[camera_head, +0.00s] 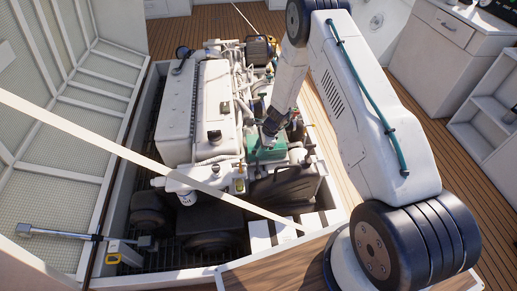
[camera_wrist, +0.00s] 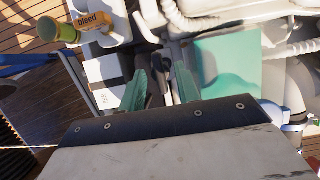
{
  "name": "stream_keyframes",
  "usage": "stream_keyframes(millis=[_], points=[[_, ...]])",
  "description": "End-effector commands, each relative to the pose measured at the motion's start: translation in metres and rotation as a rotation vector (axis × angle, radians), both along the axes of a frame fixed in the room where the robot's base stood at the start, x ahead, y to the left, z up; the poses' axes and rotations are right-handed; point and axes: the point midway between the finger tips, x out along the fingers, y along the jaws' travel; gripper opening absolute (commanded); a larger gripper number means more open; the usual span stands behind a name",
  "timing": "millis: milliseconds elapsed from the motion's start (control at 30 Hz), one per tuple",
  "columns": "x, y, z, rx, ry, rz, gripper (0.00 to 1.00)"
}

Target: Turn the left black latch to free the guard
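The guard is a green piece (camera_head: 266,152) on the engine, below and around my gripper (camera_head: 270,136) in the head view. In the wrist view a flat pale green panel (camera_wrist: 230,60), which looks like the guard, lies right of my fingers. My gripper (camera_wrist: 161,72) has two green fingers standing apart. A small black piece (camera_wrist: 155,70), which looks like the latch, shows between the fingers, nearer the left one. I cannot tell whether the fingers touch it. In the head view the wrist hides the latch.
The engine (camera_head: 207,105) with hoses and pipes fills the hatch around my gripper. A green-handled valve with a "bleed" tag (camera_wrist: 92,18) stands at the upper left of the wrist view. The raised hatch lid (camera_head: 75,130) is at left. A pale strut (camera_head: 130,155) crosses the opening.

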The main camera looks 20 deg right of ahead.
Motion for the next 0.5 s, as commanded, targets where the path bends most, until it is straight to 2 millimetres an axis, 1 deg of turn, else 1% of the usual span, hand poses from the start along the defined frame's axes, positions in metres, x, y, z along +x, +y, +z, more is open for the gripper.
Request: stream_keyframes(millis=[100,300,367,400,433,500], points=[[0.0006,0.0015,-0.0031,0.000,-0.001,0.000,0.33],[0.0005,0.0015,-0.0031,0.000,0.000,0.001,0.33],[0.0004,0.0016,-0.0031,0.000,0.000,0.001,0.16],[0.0004,0.0016,-0.0031,0.000,0.000,0.001,0.05],[0.0004,0.0014,-0.0031,0.000,0.000,0.001,0.00],[0.0005,0.0014,-0.0031,0.000,0.000,0.001,0.00]])
